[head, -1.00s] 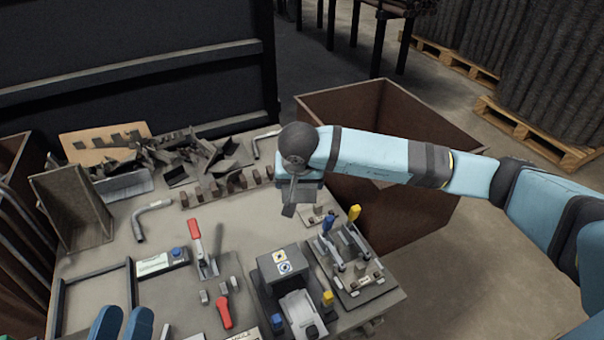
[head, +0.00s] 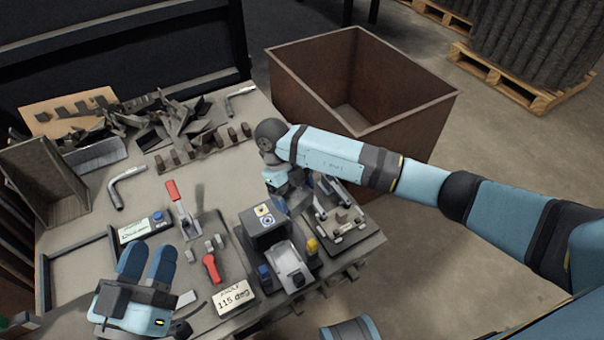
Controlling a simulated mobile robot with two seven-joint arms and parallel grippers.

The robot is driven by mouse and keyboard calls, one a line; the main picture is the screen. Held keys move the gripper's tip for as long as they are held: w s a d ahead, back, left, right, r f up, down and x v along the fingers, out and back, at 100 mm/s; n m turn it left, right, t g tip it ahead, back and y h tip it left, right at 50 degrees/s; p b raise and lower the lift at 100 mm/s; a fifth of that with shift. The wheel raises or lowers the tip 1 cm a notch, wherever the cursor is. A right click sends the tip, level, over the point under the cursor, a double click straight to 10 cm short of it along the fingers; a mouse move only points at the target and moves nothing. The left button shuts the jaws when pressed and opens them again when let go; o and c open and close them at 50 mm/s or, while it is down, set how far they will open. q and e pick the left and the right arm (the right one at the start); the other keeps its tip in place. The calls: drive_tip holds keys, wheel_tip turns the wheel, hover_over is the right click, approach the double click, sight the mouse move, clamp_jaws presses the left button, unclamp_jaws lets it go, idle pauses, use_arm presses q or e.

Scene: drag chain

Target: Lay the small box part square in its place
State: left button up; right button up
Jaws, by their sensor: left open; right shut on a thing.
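My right gripper (head: 284,196) points down at the left edge of a clamp fixture (head: 350,228), just behind a dark block-shaped device (head: 262,232). It is shut on a part, presumably the small box part, which my wrist and the device largely hide. I cannot tell whether the part touches the fixture. My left gripper (head: 148,262) is open and empty over the front left of the bench, its two blue fingers apart.
A red-handled toggle clamp (head: 180,208) stands mid-bench. A label card (head: 233,297) reads 115 deg. Scrap pieces (head: 165,120) and a row of small brown blocks (head: 205,147) lie at the back. A large brown bin (head: 400,135) stands beyond the bench's right side.

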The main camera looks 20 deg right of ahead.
drive_tip(key=f+m+y, duration=0.1)
drive_tip(key=m, duration=0.1)
drive_tip(key=s+a+f+m+y, duration=0.1)
drive_tip(key=m, duration=0.2)
drive_tip(key=s+a+f+m+y, duration=0.1)
drive_tip(key=f+m, duration=0.1)
drive_tip(key=shift+s+a+m, duration=0.2)
drive_tip(key=shift+m, duration=0.1)
drive_tip(key=s+a+f+m+t+y, duration=0.2)
drive_tip(key=f+m, duration=0.3)
drive_tip(key=m, duration=0.8)
drive_tip(key=shift+s+a+f+t+y, duration=0.2)
drive_tip(key=shift+s+a+t+y, duration=0.2)
drive_tip(key=shift+s+t+y, duration=0.3)
drive_tip(key=shift+f+b, duration=0.55)
drive_tip(key=shift+f, duration=1.95)
